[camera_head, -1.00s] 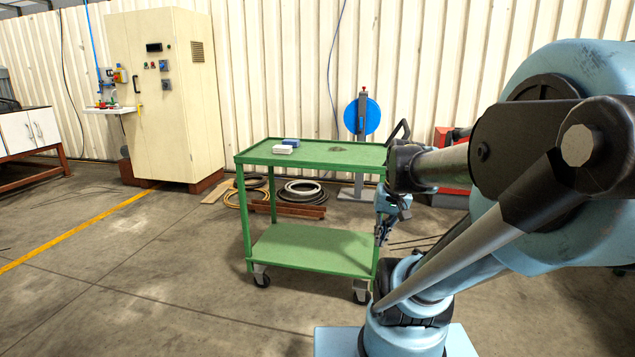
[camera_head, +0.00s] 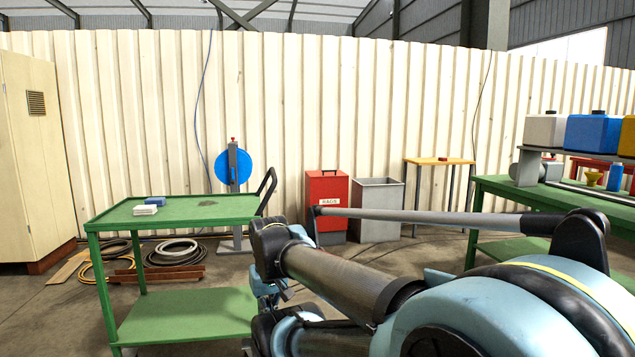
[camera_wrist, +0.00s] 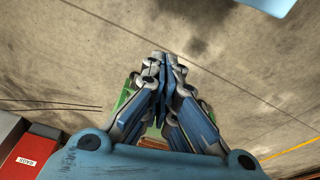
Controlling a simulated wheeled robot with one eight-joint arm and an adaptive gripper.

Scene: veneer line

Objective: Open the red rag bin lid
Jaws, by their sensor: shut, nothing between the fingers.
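The red rag bin (camera_head: 327,203) stands on the floor against the corrugated wall, with a white RAGS label on its front. Its lid (camera_head: 325,174) is down, with a dark handle on top. My arm hides part of the bin's lower right. In the wrist view the bin (camera_wrist: 38,148) shows at the lower left, cut by the frame edge. My gripper (camera_wrist: 160,58) is shut and empty in the wrist view, above bare floor and apart from the bin. In the head view my arm hides most of the gripper.
A green cart (camera_head: 190,207) with small boxes stands left of the bin. A grey open bin (camera_head: 378,205) stands right beside it, then a small wooden-topped table (camera_head: 440,161). A green workbench (camera_head: 510,187) with containers is at the right. Hoses (camera_head: 175,252) lie by the wall.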

